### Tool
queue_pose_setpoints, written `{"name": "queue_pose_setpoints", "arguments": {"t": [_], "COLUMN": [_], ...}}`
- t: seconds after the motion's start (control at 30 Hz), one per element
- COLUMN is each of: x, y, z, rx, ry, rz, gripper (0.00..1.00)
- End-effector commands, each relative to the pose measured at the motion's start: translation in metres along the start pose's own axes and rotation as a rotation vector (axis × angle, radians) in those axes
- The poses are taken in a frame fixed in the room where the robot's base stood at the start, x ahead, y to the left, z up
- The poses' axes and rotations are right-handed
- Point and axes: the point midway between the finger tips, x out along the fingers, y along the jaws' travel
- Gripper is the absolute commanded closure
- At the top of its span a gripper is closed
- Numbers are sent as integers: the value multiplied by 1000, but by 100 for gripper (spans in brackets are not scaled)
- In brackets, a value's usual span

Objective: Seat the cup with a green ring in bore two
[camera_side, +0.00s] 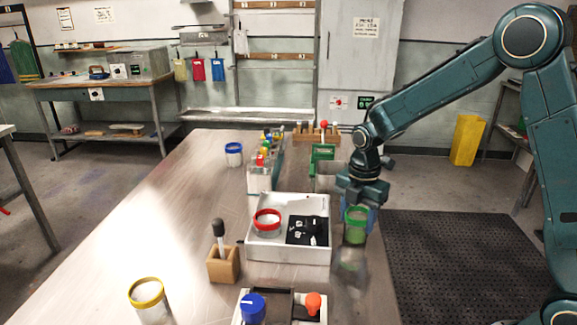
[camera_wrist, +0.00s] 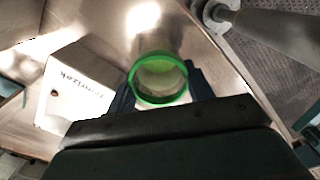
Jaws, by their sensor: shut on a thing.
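The cup with a green ring (camera_side: 355,226) is a clear cup held upright in my gripper (camera_side: 357,208), just right of the white tray in the side view. In the wrist view the green ring (camera_wrist: 160,102) faces the camera, with the dark fingers of my gripper (camera_wrist: 160,90) on either side of the cup. My gripper is shut on it. The cup seems to be above the table, with a faint reflection below it. I cannot make out a numbered bore two in either view.
The white tray (camera_side: 262,252) holds a red-ringed cup (camera_side: 267,222) and a black printed piece (camera_side: 307,231). A yellow-ringed cup (camera_side: 150,300) stands front left, a blue-ringed cup (camera_side: 233,156) at the back. A wooden holder (camera_side: 223,266) stands left of the tray. The table's left part is clear.

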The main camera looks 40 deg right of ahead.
Motion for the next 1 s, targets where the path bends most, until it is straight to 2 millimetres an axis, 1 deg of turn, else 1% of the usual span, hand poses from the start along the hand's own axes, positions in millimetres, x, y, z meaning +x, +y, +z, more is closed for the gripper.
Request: {"name": "queue_pose_setpoints", "arguments": {"t": [0.27,0.47,0.67,1.0], "x": [-8,-18,-31,-59], "y": [1,1,0,1], "z": [0,0,0,0], "rx": [0,0,0,0], "ry": [0,-1,0,-1], "rz": [1,3,2,4], "gripper": [77,77,77,77]}}
